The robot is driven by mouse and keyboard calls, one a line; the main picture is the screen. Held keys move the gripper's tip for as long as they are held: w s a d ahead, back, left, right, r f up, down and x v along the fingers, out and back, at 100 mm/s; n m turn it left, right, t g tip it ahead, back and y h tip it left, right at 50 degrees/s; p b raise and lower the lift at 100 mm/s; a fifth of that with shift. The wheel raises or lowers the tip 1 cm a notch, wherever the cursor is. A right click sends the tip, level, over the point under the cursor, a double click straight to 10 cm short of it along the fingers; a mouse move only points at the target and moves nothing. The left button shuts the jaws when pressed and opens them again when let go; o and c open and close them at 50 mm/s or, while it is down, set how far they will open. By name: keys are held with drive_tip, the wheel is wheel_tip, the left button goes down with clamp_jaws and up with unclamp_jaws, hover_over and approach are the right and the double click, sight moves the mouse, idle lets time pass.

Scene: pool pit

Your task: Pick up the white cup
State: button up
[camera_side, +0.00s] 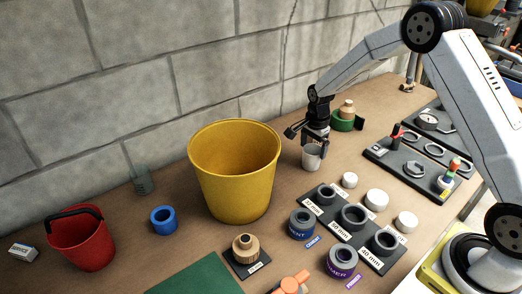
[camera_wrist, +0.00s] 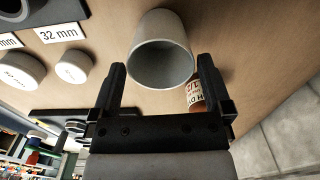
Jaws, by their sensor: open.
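The white cup (camera_side: 312,160) stands on the brown bench right of the yellow bucket, directly below my gripper (camera_side: 315,143), which partly hides its top. In the wrist view the white cup (camera_wrist: 161,28) shows with its round mouth toward the camera. My gripper (camera_wrist: 161,75) is open there, one finger on each side of the cup's near rim. I see no clear contact between the fingers and the cup.
A large yellow bucket (camera_side: 235,185) stands to the left. White caps (camera_side: 376,200) and a panel of rings (camera_side: 352,217) lie in front. A green holder (camera_side: 345,124) with a wooden piece sits behind. A block wall (camera_side: 180,85) runs along the back.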

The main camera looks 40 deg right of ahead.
sight(312, 158)
drive_tip(key=shift+f, duration=2.5)
drive_tip(key=shift+c, duration=0.2)
drive_tip(key=c, duration=0.9)
drive_tip(key=shift+r, duration=0.2)
